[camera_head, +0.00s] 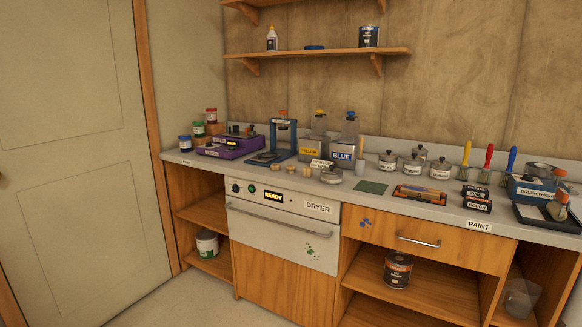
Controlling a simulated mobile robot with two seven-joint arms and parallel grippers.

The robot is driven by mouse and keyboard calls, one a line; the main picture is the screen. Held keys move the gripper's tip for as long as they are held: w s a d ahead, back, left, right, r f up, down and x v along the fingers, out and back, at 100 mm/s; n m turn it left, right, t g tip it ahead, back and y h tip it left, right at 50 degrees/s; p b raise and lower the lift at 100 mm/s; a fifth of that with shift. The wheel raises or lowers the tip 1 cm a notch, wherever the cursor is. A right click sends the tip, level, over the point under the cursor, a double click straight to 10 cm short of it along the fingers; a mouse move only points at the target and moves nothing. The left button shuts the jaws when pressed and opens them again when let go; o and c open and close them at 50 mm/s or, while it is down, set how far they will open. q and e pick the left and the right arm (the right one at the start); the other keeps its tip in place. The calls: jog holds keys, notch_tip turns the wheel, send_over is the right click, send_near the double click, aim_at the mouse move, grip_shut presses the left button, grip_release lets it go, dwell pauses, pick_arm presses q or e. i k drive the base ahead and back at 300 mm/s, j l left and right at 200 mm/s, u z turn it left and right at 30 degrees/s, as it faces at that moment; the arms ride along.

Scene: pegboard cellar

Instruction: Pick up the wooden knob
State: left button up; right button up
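Several small light-brown pieces that look like wooden knobs stand on the grey counter (225,163) above the dryer, in the head view. One wooden knob (290,169) is in the middle of the group, another (306,172) is to its right beside a small white label, and a further one (275,169) is at the left. They are too small to tell apart in detail. Neither of my grippers is in view.
A round metal tin (331,176) stands just right of the knobs. A blue press (281,140) and yellow- and blue-labelled containers (313,147) stand behind. The dryer (282,235), showing READY, is below. Lidded jars, brushes and a green mat (370,187) lie further right.

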aim_at(290, 169)
jog(key=i+z, duration=0.1)
jog(key=i, duration=0.9)
